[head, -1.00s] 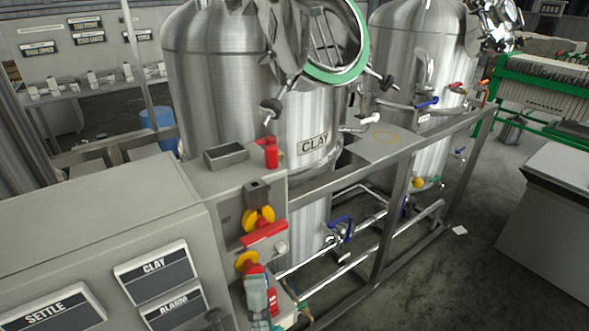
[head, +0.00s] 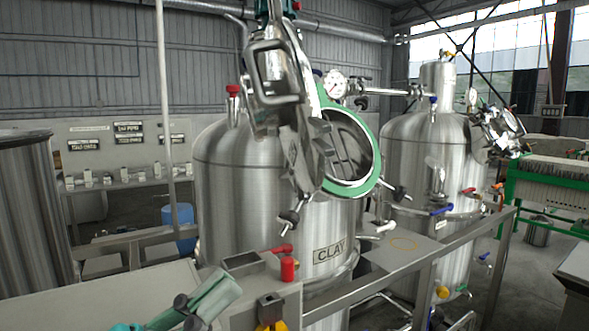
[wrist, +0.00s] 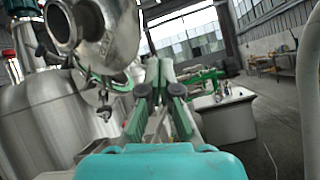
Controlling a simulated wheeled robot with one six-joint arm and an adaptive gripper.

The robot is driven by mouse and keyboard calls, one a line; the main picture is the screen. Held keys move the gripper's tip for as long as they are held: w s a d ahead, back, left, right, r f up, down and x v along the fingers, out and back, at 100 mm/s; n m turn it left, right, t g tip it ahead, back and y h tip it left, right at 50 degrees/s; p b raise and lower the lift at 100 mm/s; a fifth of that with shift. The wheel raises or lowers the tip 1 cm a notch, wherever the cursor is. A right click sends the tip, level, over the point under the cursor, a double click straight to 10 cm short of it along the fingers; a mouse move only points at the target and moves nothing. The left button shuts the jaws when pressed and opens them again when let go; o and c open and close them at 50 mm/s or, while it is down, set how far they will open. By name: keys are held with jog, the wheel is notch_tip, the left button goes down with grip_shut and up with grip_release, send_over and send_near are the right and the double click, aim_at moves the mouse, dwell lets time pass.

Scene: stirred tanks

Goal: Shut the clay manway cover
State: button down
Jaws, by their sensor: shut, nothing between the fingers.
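The clay tank (head: 225,175) carries a CLAY plate (head: 329,252). Its round manway opening (head: 375,165) has a green-gasketed rim and faces right. The shiny manway cover (head: 303,150) stands open, swung to the left of the opening, with a bracket-like metal part (head: 275,75) in front of it. Swing bolts (head: 290,222) hang around the rim. My gripper (head: 218,292) is low in the head view, below and left of the cover and apart from it. In the wrist view its fingers (wrist: 162,85) are shut and empty; shiny round manway metal (wrist: 95,35) shows at upper left.
A grey console with a red button (head: 289,269) and a red lever stands below the tank. A metal frame rail (head: 450,243) runs right. A second tank (head: 425,165) with its own manway fitting (head: 500,130) stands at right. A blue barrel (head: 180,226) is behind at left.

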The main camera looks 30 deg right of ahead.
jog(key=s+a+r+m+t+y, duration=0.1)
jog(key=a+r+m+t+y, duration=0.15)
jog(key=r+y, duration=0.4)
jog(key=s+a+r+m+t+y, duration=0.1)
jog(key=a+r+m+t+y, duration=0.2)
jog(key=r, duration=0.6)
jog(key=n, duration=0.1)
send_near(317, 140)
jog(key=w+d+f, duration=0.2)
jog(key=w+d, duration=0.1)
jog(key=shift+s+d+r+y, duration=0.1)
jog(key=shift+d+r+y, duration=0.05)
jog(key=shift+d, duration=0.25)
jog(key=shift+s+d+r+y, duration=0.1)
jog(key=shift+s+d+r, duration=0.05)
jog(key=shift+d, duration=0.2)
jog(key=shift+s+d+r, duration=0.1)
jog(key=shift+s+d, duration=0.1)
jog(key=shift+d, duration=0.45)
